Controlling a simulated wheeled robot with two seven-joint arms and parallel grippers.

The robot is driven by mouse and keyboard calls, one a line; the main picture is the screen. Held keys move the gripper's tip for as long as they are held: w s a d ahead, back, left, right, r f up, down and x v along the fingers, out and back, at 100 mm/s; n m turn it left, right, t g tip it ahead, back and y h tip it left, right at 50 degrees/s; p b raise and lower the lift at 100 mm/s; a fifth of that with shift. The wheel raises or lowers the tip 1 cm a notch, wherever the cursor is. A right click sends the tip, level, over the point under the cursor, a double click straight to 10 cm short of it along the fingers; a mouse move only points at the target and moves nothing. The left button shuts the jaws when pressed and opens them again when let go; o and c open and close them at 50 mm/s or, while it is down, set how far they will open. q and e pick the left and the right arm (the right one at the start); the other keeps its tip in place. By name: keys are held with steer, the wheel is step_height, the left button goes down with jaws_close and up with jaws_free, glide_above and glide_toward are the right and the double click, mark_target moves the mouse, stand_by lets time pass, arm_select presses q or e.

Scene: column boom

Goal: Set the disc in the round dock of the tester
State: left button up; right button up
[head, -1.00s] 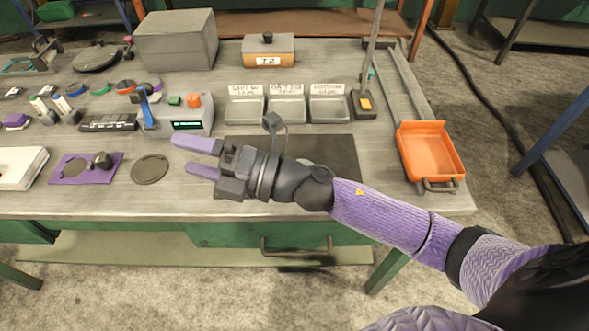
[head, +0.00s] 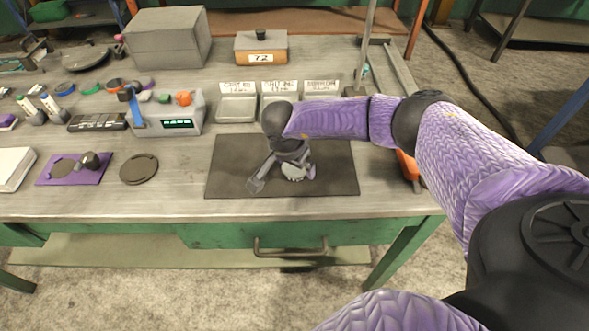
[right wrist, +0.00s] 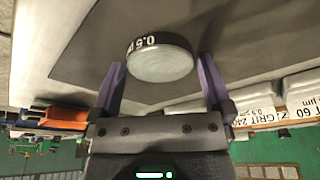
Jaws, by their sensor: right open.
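A pale grey disc (right wrist: 160,64) with a dark rim marked "0.5" lies on the dark mat (right wrist: 85,55). In the head view the disc (head: 292,173) is partly covered by my right gripper (head: 300,175), which points down over the mat. In the right wrist view my open right gripper (right wrist: 160,72) has one purple finger on each side of the disc; I cannot tell whether they touch it. The likely tester (head: 170,116), a grey box with a lit display and blue lever, stands left of the mat. I cannot make out its round dock for certain. My left gripper is out of view.
A dark round plate (head: 139,169) and a purple plate (head: 95,177) with a round dark patch and a knob lie left of the mat. Labelled metal trays (head: 237,108) stand behind it. An orange tray (head: 408,167) is mostly hidden by my right arm.

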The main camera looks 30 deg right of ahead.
jaws_close()
stand_by(0.4)
